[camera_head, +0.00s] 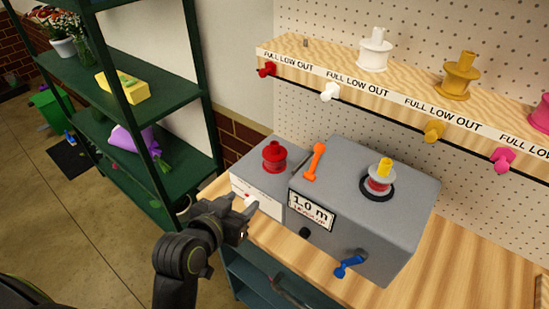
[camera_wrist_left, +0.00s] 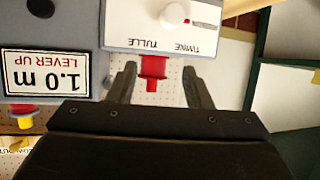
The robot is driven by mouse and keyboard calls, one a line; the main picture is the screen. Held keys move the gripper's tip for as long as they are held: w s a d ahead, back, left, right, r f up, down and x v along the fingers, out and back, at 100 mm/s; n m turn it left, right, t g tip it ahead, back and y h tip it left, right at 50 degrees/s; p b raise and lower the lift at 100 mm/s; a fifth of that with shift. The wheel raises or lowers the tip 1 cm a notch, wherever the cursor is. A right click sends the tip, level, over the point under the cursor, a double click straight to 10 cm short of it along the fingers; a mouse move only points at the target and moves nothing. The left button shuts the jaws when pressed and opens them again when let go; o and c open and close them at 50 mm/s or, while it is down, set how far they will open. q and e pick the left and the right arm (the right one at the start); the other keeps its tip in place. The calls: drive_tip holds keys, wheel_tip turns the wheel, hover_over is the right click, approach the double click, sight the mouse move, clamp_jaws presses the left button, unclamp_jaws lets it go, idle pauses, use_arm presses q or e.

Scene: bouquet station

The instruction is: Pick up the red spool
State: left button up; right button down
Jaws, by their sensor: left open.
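The red spool (camera_head: 274,156) stands upright on the small grey box (camera_head: 262,182) with a white front, left of the larger grey machine. My left gripper (camera_head: 243,216) is in front of and below that box, open and empty, apart from the spool. In the left wrist view, which is upside down, the red spool (camera_wrist_left: 153,68) appears between the two spread fingers (camera_wrist_left: 160,82), beyond the box's edge. The lower part of the spool is partly hidden there by the box. My right gripper is not in view.
The grey machine (camera_head: 400,215) carries a small red and yellow spool (camera_head: 380,175), an orange lever (camera_head: 315,162), a blue crank (camera_head: 350,264) and a "1.0 m" sign (camera_head: 311,210). A wooden shelf (camera_head: 420,88) above holds white and yellow spools. A green rack (camera_head: 180,176) stands left.

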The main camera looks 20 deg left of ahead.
sight(272, 148)
use_arm(q)
wheel_tip(272, 148, up, 7)
drive_tip(key=w+d+t, duration=0.2)
drive_tip(key=shift+h, duration=0.4)
drive_tip(key=p+x, duration=0.1)
drive_tip(key=x, duration=0.4)
drive_tip(key=p+x, duration=0.1)
drive_tip(key=x, duration=0.4)
drive_tip(key=shift+w+a+r, duration=0.15)
drive_tip(key=shift+w+a, duration=0.05)
drive_tip(key=shift+w, duration=0.45)
drive_tip(key=shift+w+p, duration=0.45)
drive_tip(key=shift+w, duration=0.05)
drive_tip(key=x, duration=0.1)
drive_tip(key=p+x, duration=0.1)
drive_tip(key=x, duration=0.1)
drive_tip(key=shift+a+f, duration=0.25)
drive_tip(key=shift+a, duration=0.05)
drive_tip(key=shift+w+d+f, duration=0.1)
drive_tip(key=shift+w+f, duration=0.1)
drive_tip(key=shift+w, duration=0.45)
clamp_jaws()
